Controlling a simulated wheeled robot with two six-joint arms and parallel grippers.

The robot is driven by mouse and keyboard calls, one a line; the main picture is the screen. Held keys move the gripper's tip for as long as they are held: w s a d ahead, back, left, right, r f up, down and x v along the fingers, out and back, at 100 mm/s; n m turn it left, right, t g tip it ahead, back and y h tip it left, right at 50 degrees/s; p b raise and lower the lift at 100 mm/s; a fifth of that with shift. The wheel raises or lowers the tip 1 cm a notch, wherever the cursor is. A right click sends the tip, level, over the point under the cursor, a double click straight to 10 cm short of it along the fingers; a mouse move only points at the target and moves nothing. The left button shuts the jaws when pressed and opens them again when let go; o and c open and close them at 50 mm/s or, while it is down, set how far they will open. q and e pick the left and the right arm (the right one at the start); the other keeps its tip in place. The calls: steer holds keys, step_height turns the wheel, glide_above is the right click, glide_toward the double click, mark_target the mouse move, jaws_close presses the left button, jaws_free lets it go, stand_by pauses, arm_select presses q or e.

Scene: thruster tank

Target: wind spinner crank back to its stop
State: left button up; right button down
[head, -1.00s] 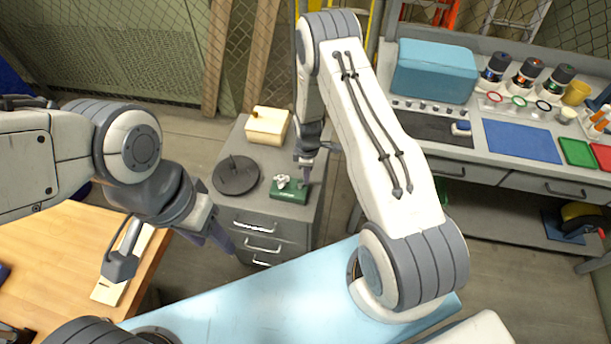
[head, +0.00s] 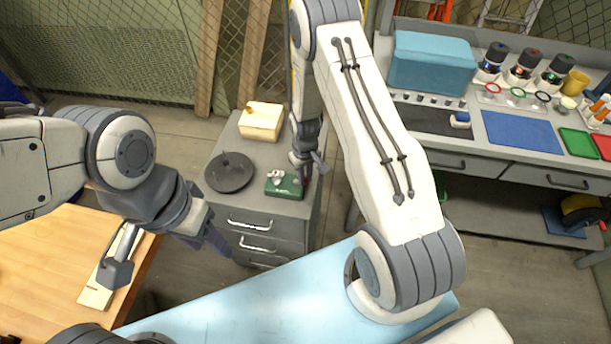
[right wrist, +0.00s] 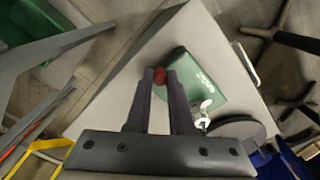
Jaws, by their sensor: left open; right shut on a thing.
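The spinner is a small green box (head: 284,187) near the front of the grey drawer cabinet's top, with a pale metal fitting (head: 277,176) on it. In the right wrist view the green box (right wrist: 202,82) has white lettering, and the silver fitting (right wrist: 205,106) shows beside it. A red crank knob (right wrist: 160,76) sits between the fingertips of my right gripper (right wrist: 160,80), which is shut on it. In the head view this gripper (head: 304,172) is at the box's right side; the crank arm is hidden. My left gripper (head: 208,232) is open and empty, left of the cabinet.
A dark round plate (head: 230,176) with a central pin lies left of the spinner. A pale wooden box (head: 262,121) stands behind on the cabinet (head: 240,200). A wooden table (head: 40,260) is at the left, a workbench (head: 440,145) at the right.

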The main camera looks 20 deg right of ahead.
mark_target(294, 191)
steer(key=m, duration=0.3)
steer(key=shift+s+a+m+b, duration=0.3)
steer(key=shift+a+m+b, duration=0.1)
steer(key=m, duration=0.3)
steer(key=a+m+b, duration=0.1)
steer(key=shift+s+m, duration=0.25)
steer(key=shift+m, duration=0.05)
steer(key=m, duration=0.2)
steer(key=a+m, duration=0.1)
steer(key=m, duration=0.1)
steer(key=shift+a+b, duration=0.1)
steer(key=shift+b, duration=0.25)
steer(key=shift+w+a+m+b, duration=0.15)
steer(key=shift+a+m, duration=0.15)
steer(key=shift+m, duration=0.9)
steer(key=shift+w+a+m+b, duration=0.15)
steer(key=shift+a+m, duration=0.1)
steer(key=shift+m, duration=0.95)
steer(key=c, duration=0.8)
jaws_free()
step_height(294, 191, up, 11)
steer(key=b, duration=0.1)
steer(key=shift+f, duration=0.2)
